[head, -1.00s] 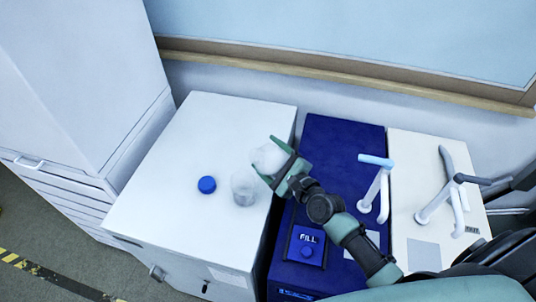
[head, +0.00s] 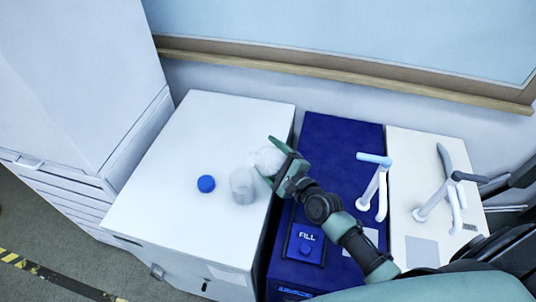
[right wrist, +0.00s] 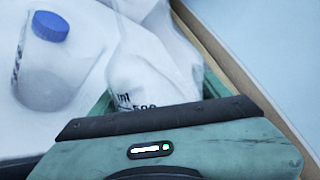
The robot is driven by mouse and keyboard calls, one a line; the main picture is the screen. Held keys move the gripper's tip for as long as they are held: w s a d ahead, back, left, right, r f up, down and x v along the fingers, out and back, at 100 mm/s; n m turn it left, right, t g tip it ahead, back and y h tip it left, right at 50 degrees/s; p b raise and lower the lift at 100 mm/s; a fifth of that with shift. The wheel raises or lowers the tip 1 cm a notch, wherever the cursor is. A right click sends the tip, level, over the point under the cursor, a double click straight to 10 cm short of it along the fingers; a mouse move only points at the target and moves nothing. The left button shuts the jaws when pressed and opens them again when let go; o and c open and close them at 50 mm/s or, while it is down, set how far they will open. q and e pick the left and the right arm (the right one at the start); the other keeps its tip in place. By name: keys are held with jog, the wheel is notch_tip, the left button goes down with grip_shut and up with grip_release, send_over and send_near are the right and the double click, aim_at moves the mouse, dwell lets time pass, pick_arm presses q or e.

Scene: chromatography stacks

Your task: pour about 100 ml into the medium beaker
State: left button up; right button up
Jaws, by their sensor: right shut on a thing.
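My right gripper (head: 280,168) is shut on a clear vessel (head: 266,159) and holds it tilted at the right edge of the white cabinet top. In the right wrist view the held vessel (right wrist: 148,78) shows dark print, including "ml" and what looks like "500". My left gripper is not in view.
A white unit with a tap stands further right.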

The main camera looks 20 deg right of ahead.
jog(key=shift+w+d+r+n, duration=0.1)
jog(key=shift+n, duration=0.2)
jog(key=shift+f+n, duration=0.3)
jog(key=shift+n, duration=0.2)
jog(key=shift+r+p, duration=0.1)
jog(key=shift+p, duration=0.25)
jog(key=shift+d+n+h+p, duration=0.1)
jog(key=shift+n+h+p, duration=0.2)
jog(key=shift+p, duration=0.05)
dwell(0.3)
